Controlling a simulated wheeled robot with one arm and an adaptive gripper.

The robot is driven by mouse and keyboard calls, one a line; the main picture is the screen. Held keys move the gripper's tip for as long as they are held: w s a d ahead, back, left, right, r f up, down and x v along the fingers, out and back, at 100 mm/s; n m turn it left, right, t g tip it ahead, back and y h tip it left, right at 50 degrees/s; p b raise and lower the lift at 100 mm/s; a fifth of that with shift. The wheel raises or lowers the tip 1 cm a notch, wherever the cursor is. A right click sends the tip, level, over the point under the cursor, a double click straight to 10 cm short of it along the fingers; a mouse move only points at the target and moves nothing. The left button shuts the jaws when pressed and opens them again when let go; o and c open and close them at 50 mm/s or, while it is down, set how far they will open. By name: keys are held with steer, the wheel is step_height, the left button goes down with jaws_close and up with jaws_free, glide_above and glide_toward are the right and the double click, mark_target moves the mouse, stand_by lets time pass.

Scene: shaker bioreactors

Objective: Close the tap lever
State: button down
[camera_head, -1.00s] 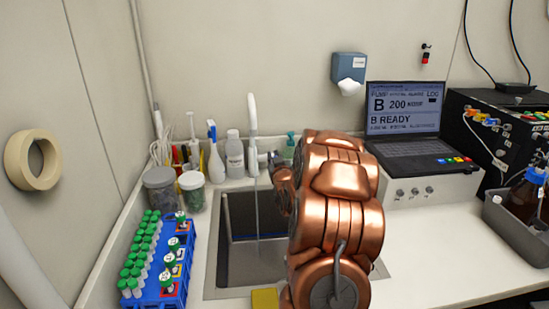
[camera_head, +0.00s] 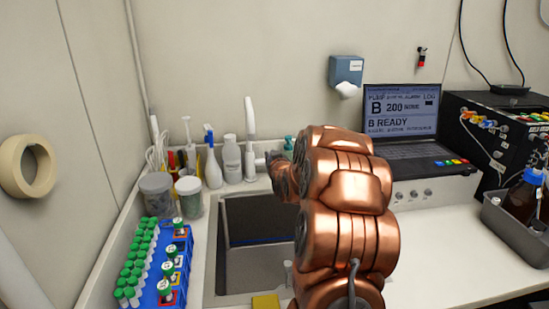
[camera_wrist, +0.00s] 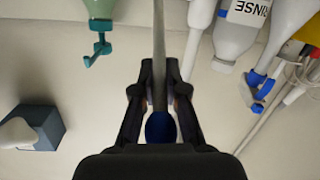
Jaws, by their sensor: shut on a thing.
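The white tap (camera_head: 250,135) rises behind the sink (camera_head: 216,235), with its side part reaching toward my gripper. No water stream shows below the spout. In the head view my gripper (camera_head: 274,160) is beside the tap on its right, largely hidden behind my copper arm. In the wrist view my gripper (camera_wrist: 160,112) has its two dark fingers closed about the tap lever, of which a blue rounded piece (camera_wrist: 160,127) shows between them. A grey bar of the tap (camera_wrist: 158,45) runs up from between the fingers. The lever itself is hidden in the head view.
Bottles (camera_head: 232,158) and brushes stand left of the tap. A blue tube rack (camera_head: 182,262) and lidded jars (camera_head: 190,197) are left of the sink. A laptop (camera_head: 402,125) and a grey tray (camera_head: 515,222) are at the right. A yellow sponge (camera_head: 266,303) lies in front.

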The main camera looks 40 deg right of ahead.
steer(key=c, duration=1.2)
jaws_free()
steer(key=shift+r, duration=0.2)
steer(key=v, duration=1.2)
steer(key=shift+f, duration=0.1)
